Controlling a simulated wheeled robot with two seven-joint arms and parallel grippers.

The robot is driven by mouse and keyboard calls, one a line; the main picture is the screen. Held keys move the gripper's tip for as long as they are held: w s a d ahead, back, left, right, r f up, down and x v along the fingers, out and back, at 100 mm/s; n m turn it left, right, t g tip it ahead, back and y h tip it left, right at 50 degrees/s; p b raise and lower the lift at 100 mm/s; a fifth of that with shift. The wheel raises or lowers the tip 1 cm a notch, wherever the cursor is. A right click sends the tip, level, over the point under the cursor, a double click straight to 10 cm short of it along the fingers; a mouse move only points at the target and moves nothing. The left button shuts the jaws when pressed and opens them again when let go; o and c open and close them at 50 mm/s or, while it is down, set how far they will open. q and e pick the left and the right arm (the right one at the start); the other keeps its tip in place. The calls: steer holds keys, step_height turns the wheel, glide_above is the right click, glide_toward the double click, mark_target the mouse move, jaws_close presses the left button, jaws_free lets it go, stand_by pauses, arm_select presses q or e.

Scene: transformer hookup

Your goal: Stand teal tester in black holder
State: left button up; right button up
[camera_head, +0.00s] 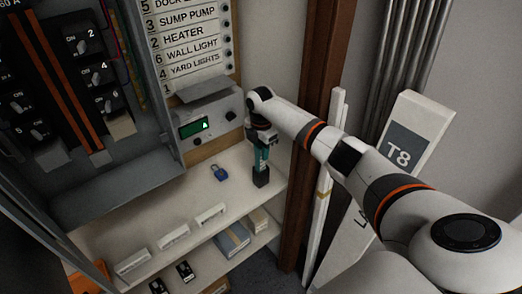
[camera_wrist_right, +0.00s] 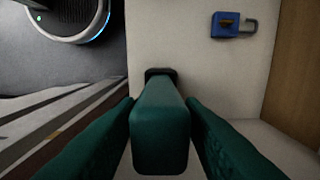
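The teal tester (camera_head: 261,158) is upright under my right gripper (camera_head: 262,136) in the head view, directly above the black holder (camera_head: 261,177). The tester's lower end meets the holder; how deep it sits in it I cannot tell. In the right wrist view the tester (camera_wrist_right: 160,125) fills the middle between the two dark green fingers, whose tips lie close against its sides. My right gripper looks shut on it. Only a dark edge of the holder (camera_wrist_right: 160,73) shows beyond the tester there. My left gripper is not in view.
A blue padlock (camera_head: 219,172) lies on the shelf left of the holder; it shows in the right wrist view (camera_wrist_right: 233,25). A grey box with a green display (camera_head: 200,125) hangs behind. A brown post (camera_head: 300,185) and a white T8 board (camera_head: 402,150) stand right.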

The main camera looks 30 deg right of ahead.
steer(key=shift+o, duration=0.8)
steer(key=shift+f+b, duration=0.15)
steer(key=shift+b, duration=0.3)
steer(key=r+p, duration=1.2)
steer(key=shift+a, duration=0.4)
steer(key=shift+f, duration=0.1)
